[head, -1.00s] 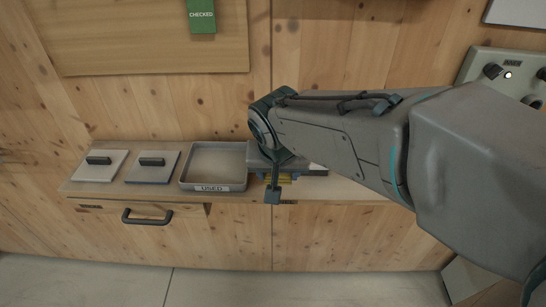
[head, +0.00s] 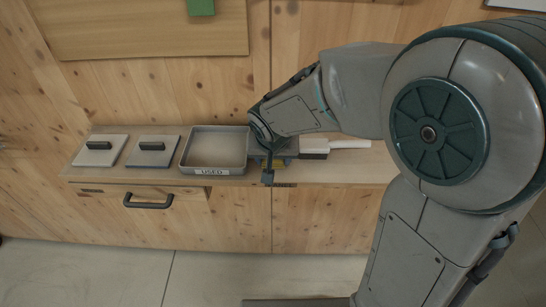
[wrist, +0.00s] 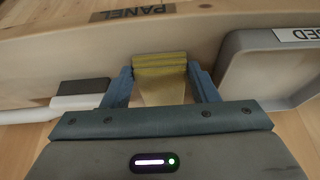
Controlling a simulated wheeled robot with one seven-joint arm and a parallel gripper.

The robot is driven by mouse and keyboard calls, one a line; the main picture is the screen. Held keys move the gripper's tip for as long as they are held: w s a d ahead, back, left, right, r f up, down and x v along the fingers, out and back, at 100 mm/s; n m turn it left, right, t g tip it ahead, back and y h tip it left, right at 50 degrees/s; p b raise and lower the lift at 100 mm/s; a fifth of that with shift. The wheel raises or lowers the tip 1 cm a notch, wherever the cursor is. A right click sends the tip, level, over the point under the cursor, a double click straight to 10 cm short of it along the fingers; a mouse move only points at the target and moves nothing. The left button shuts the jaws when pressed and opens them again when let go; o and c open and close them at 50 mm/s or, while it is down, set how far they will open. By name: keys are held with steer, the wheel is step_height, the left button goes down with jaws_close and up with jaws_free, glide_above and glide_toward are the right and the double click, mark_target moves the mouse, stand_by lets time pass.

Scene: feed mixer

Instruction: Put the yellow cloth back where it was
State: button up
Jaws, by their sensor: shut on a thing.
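The folded yellow cloth (wrist: 160,68) is between the two blue fingers of my gripper (wrist: 160,88) in the wrist view, and my gripper is shut on it. In the head view my gripper (head: 268,172) is low over the shelf, just right of the grey tray marked USED (head: 214,171). I cannot tell whether the cloth touches the shelf.
A brush with a white handle (head: 348,144) lies right of my gripper. Two lidded plates, one pale (head: 88,158) and one grey (head: 142,160), sit left of the tray. The wooden shelf (head: 350,170) is clear at its right. A drawer handle (head: 148,204) juts out below.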

steer(key=shift+f, duration=0.1)
steer(key=o, duration=1.3)
steer(key=shift+s+r, duration=0.15)
steer(key=shift+r, duration=0.3)
steer(key=v, duration=1.1)
steer(key=shift+g, duration=0.9)
steer(key=s+d+f, duration=0.1)
steer(key=s+d, duration=0.3)
steer(key=d, duration=0.1)
steer(key=s+d+f, duration=0.1)
steer(key=s+d, duration=0.2)
steer(key=d, duration=0.1)
steer(key=s+d+f, duration=0.2)
steer(key=s+d, duration=0.2)
steer(key=d, duration=0.1)
steer(key=shift+s+d+f, duration=0.1)
steer(key=shift+s+d, duration=0.2)
steer(key=shift+s, duration=0.05)
